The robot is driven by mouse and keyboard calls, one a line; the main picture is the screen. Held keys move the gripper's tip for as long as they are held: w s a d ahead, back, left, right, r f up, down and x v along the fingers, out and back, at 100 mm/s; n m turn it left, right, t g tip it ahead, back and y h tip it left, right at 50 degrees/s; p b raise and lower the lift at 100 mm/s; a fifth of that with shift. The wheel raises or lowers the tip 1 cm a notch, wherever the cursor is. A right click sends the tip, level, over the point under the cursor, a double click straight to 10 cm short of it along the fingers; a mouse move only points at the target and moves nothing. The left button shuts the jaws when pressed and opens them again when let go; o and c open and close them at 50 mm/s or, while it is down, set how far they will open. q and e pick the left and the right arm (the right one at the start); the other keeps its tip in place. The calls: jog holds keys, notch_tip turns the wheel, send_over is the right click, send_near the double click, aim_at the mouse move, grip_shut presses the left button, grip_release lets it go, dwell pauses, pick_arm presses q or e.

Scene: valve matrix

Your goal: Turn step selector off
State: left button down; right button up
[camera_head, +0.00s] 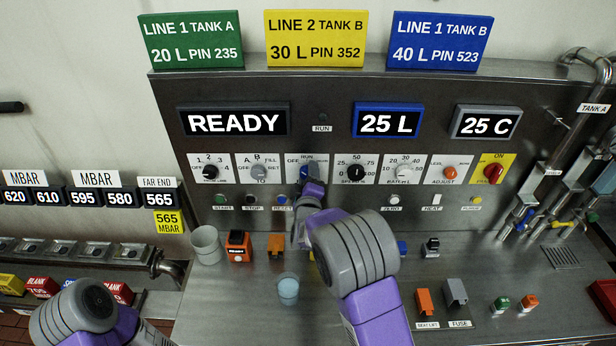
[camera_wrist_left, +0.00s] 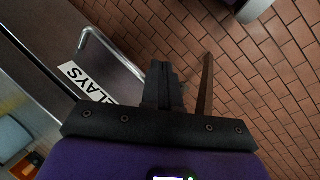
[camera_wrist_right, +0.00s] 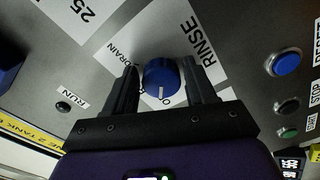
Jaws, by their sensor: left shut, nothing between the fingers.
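The step selector is a blue round knob (camera_wrist_right: 161,76) with a white mark, on a white plate lettered RUN, DRAIN and RINSE. In the right wrist view the mark points down, close to a partly hidden label beginning with O. In the head view the blue knob (camera_head: 308,173) sits above my right gripper, whose tips are partly hidden. My right gripper (camera_wrist_right: 160,82) has one finger on each side of the knob, very close; I cannot tell whether they press on it. My left gripper (camera_wrist_left: 163,84) is shut and empty, away from the panel above the brick floor.
A grey selector (camera_head: 258,171) is left of the step selector and a black knob (camera_head: 356,172) is right of it. Push buttons line up below. A cup (camera_head: 288,289), a grey bin (camera_head: 206,245) and small blocks stand on the steel bench. The display (camera_head: 234,122) reads READY.

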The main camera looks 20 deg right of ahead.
jog(key=shift+o, duration=1)
jog(key=v, duration=0.7)
jog(key=shift+s, duration=0.3)
jog(key=shift+a, duration=0.1)
